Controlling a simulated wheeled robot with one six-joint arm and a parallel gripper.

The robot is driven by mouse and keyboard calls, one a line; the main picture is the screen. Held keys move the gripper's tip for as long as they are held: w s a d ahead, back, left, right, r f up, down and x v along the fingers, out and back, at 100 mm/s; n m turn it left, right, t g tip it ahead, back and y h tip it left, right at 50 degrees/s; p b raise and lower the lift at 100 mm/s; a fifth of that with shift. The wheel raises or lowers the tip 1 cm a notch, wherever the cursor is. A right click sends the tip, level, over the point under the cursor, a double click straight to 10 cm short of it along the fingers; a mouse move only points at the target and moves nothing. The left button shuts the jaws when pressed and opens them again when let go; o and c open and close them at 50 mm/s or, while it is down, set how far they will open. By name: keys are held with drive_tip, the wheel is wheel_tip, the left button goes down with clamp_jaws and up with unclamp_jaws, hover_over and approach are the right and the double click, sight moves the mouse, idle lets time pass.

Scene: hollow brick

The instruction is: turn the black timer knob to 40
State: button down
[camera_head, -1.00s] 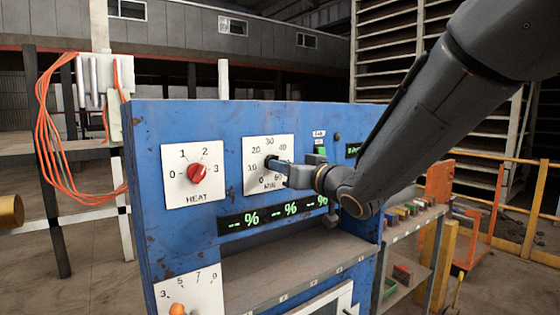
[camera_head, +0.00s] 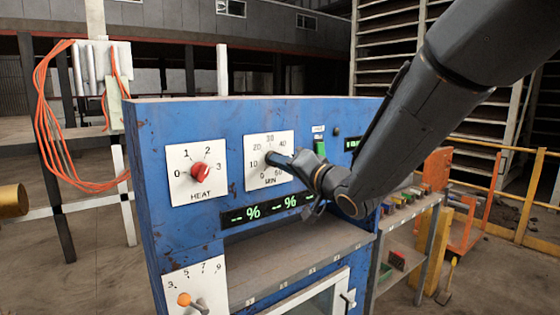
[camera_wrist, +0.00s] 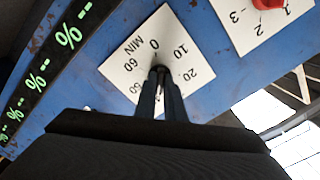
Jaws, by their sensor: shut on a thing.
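The black timer knob (camera_wrist: 159,70) sits at the middle of a white dial plate (camera_head: 257,178) marked MIN, with numbers from 0 to 60, on the blue panel. My gripper (camera_wrist: 160,82) is shut on the knob, one finger on each side, in the wrist view. In the head view my gripper (camera_head: 275,160) reaches the knob from the right and covers part of the plate near 50. The fingers mostly hide the knob, and I cannot read its pointer.
A red HEAT knob (camera_head: 201,172) is on its own plate to the left. Below are a green percent display (camera_head: 250,212) and an orange knob (camera_head: 184,299). A green switch (camera_head: 320,148) is close above my wrist. A shelf (camera_head: 280,265) juts out below.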

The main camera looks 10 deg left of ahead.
idle(0.3)
drive_tip(key=c, duration=1.8)
unclamp_jaws()
drive_tip(key=shift+c, duration=0.2)
drive_tip(key=shift+d, duration=0.1)
drive_tip(key=b+v, duration=0.2)
drive_tip(key=v, duration=0.5)
drive_tip(key=shift+s+d+b, duration=0.2)
drive_tip(key=shift+d+b, duration=0.05)
drive_tip(key=shift+b, duration=0.05)
